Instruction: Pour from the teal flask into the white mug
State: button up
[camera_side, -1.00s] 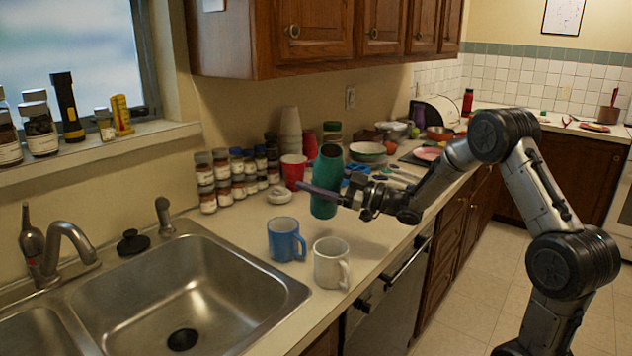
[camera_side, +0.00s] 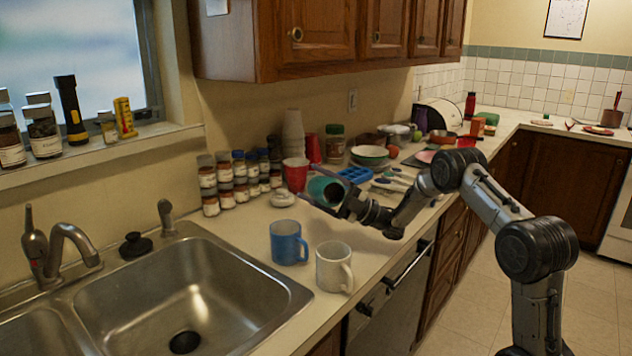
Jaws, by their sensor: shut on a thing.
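The teal flask (camera_side: 319,187) is held above the counter. It is strongly tilted and looks foreshortened, partly behind the fingers. My gripper (camera_side: 322,198) is shut on it, reaching in from the right. The white mug (camera_side: 332,270) stands upright on the counter near the sink, with its handle to the right. In the picture, the flask is above the mug and farther back, apart from it. No liquid can be seen leaving the flask, and the inside of the mug cannot be made out.
A blue mug (camera_side: 287,243) stands just left of the white mug. The sink (camera_side: 190,285) lies to the left. Behind are several spice jars (camera_side: 226,180), a red cup (camera_side: 296,174), stacked pale cups (camera_side: 293,135), a blue tray (camera_side: 356,174) and bowls (camera_side: 369,155).

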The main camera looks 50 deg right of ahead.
aim_at(319, 192)
jog(key=shift+s+a+f+n+g+y, duration=0.1)
jog(key=shift+f+n+g+y, duration=0.35)
jog(key=shift+n, duration=0.55)
jog(key=shift+f+n+g+y, duration=0.25)
jog(key=shift+f+n+y, duration=0.25)
jog(key=shift+n, duration=0.5)
jog(key=shift+r, duration=0.2)
